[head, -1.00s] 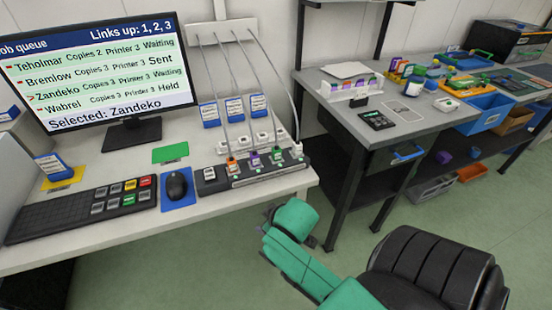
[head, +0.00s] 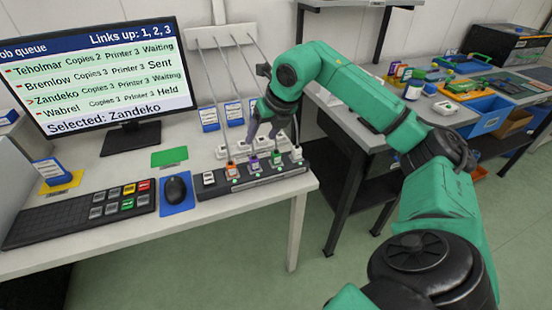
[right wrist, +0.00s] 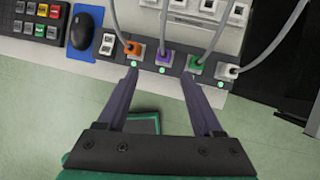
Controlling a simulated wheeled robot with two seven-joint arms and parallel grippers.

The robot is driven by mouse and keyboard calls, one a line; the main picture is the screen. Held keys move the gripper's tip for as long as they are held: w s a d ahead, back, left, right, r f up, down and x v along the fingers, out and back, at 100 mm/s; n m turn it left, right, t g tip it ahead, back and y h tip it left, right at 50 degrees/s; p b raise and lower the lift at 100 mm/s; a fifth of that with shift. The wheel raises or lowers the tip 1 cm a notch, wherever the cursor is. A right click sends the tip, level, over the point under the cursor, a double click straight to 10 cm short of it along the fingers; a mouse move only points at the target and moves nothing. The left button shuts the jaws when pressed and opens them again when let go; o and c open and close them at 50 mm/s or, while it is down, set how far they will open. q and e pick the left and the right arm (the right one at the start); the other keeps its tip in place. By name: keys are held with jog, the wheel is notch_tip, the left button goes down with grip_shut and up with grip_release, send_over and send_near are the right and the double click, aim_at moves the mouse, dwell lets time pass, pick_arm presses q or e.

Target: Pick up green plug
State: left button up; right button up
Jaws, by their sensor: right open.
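The green plug (head: 277,157) sits upright in the black strip (head: 238,185) on the desk, with a cable rising from it. In the right wrist view the green plug (right wrist: 196,64) is just beyond the tip of the right-hand finger. My right gripper (head: 265,128) is open and empty, above and close to the strip. In the right wrist view its fingertips (right wrist: 160,75) spread to either side of the purple plug (right wrist: 166,57), short of it. My left gripper is out of view.
An orange plug (right wrist: 134,48) and a grey plug (right wrist: 230,72) flank the purple and green ones. Several cables rise behind the strip. A mouse (head: 175,188), keyboard (head: 75,215) and monitor (head: 100,75) stand to the left. The floor before the desk is clear.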

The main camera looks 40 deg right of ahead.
jog(key=m+g+h, duration=0.1)
jog(key=h, duration=0.1)
send_near(276, 153)
jog(key=p+x, duration=0.1)
jog(key=x, duration=1)
jog(key=shift+s+p, duration=0.1)
jog(key=shift+p, duration=0.3)
jog(key=shift+r, duration=0.1)
grip_shut()
